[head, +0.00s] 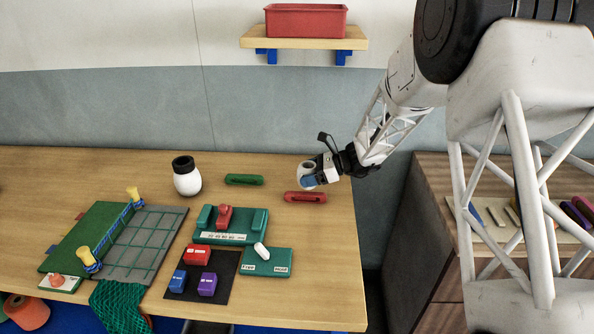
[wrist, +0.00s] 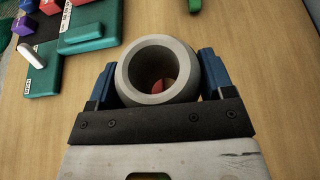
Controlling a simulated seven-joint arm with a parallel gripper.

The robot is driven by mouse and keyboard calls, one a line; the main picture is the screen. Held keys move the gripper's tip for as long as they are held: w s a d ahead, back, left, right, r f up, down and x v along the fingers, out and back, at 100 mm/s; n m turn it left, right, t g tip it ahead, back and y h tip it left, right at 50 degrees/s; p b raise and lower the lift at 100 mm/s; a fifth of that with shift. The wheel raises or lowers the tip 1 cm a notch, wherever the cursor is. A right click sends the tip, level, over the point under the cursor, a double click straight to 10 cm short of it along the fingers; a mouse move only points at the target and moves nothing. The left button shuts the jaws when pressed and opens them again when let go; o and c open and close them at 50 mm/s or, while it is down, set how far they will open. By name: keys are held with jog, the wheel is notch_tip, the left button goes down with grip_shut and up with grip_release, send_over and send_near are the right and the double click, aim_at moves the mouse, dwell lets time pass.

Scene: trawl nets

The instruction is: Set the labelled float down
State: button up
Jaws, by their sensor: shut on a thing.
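A pale grey, hollow, ring-mouthed float (head: 307,166) is held at the right side of the table. In the wrist view the float (wrist: 130,75) sits between the blue fingers of my gripper (wrist: 158,78), with its open mouth facing the camera. A bit of red shows through its hole. My gripper (head: 312,179) is shut on it, with a finger on each side. No label shows on the float from these angles. It appears to be above the tabletop, beside the red tool (head: 305,197), though the gap beneath is hard to judge.
A white jar with a dark top (head: 187,178) and a green tool (head: 244,180) are left of my gripper. Teal blocks (head: 266,262), a black mat (head: 188,291) and a netted board (head: 140,245) lie nearer. Bare wood (head: 325,260) lies along the table's right edge.

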jog(key=shift+w+a+f, duration=0.1)
jog(key=shift+w+a, duration=0.2)
jog(key=shift+w, duration=0.15)
jog(key=w+a, duration=0.1)
jog(key=w, duration=0.4)
jog(key=w+a+f, duration=0.1)
jog(key=w, duration=0.4)
jog(key=w+a, duration=0.2)
jog(key=w, duration=0.3)
jog(key=shift+w+f, duration=0.25)
jog(key=shift+f, duration=1.75)
jog(key=shift+f, duration=0.1)
